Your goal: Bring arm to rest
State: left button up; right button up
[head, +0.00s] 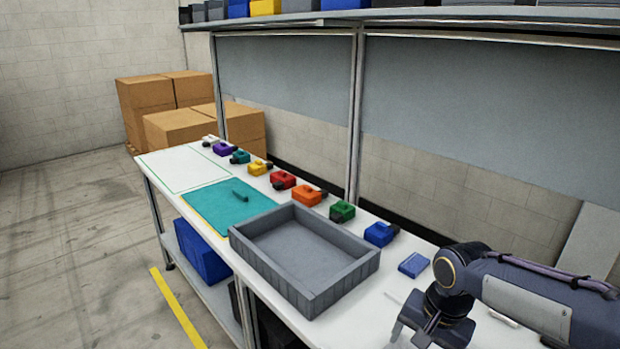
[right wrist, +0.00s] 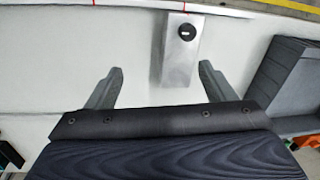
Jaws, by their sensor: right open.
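My right arm comes in from the right in the head view, with my right gripper (head: 430,338) low over the near end of the white table (head: 370,305). In the right wrist view the two fingers of the right gripper (right wrist: 160,72) stand wide apart with nothing between them. A metal plate with a black round spot (right wrist: 180,65) lies beyond the fingers. My left arm and gripper are not in view.
An empty grey tray (head: 262,268) stands on the table, left of my right gripper. Several coloured blocks, including a blue one (head: 378,234), line the back edge. A flat blue piece (head: 413,265) lies near my arm. A teal mat (head: 215,212) lies beyond the tray.

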jog(key=s+r+n+t+y, duration=0.1)
jog(key=s+n+t, duration=0.3)
jog(key=s, duration=1.2)
jog(key=shift+a+n+t+y, duration=0.2)
jog(key=shift+n+t+y, duration=0.1)
jog(key=shift+n+y, duration=0.65)
jog(key=shift+r, duration=0.1)
dwell(0.3)
